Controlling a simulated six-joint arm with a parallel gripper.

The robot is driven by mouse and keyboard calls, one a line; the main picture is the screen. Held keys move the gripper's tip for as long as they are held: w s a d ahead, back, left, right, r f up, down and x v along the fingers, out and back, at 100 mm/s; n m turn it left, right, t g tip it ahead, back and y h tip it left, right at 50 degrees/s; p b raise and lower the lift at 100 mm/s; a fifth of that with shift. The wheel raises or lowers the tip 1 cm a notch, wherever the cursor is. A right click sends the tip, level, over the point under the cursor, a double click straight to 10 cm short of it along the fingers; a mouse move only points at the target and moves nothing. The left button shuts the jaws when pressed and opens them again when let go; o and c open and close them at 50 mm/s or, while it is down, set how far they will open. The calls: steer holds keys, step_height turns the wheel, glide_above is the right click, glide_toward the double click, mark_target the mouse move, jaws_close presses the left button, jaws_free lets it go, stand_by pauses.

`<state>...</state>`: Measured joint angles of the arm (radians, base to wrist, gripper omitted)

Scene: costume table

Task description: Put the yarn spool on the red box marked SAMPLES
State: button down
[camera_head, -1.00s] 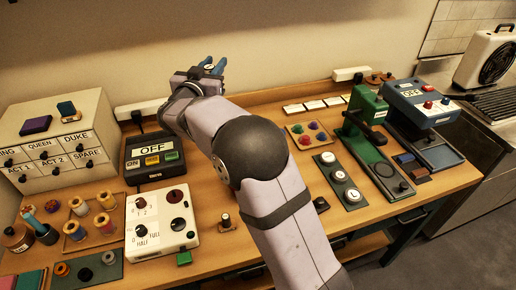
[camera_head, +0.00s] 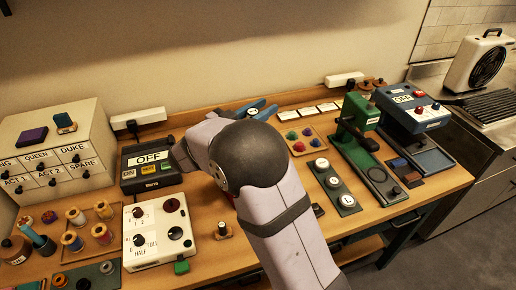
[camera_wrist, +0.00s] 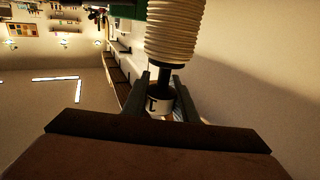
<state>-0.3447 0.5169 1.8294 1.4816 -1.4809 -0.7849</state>
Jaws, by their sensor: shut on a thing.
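My gripper (camera_head: 260,108) is above the rear middle of the bench, its blue fingers pointing right. It is shut on what looks like the yarn spool, seen in the wrist view as a ribbed cream winding (camera_wrist: 173,30) on a dark stem. The fingers close around the stem, and a white cap with a dark mark (camera_wrist: 158,104) sits on the other side of them. In the head view only the white cap shows, and my arm hides the winding. I cannot make out a red box marked SAMPLES in any view.
A labelled drawer cabinet (camera_head: 52,138) and an OFF switch box (camera_head: 150,168) stand at left. A tray of coloured knobs (camera_head: 300,150), a green press (camera_head: 357,118) and a blue machine (camera_head: 411,105) stand to the right of my arm. White cards (camera_head: 300,112) line the back.

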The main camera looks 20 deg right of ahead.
step_height(320, 180, down, 8)
steer(key=p, duration=0.2)
steer(key=shift+f, duration=0.15)
stand_by(0.4)
steer(key=shift+f, duration=0.2)
steer(key=c, duration=1.4)
jaws_free()
steer(key=shift+c, duration=0.2)
steer(key=b+v, duration=0.5)
steer(key=v, duration=0.7)
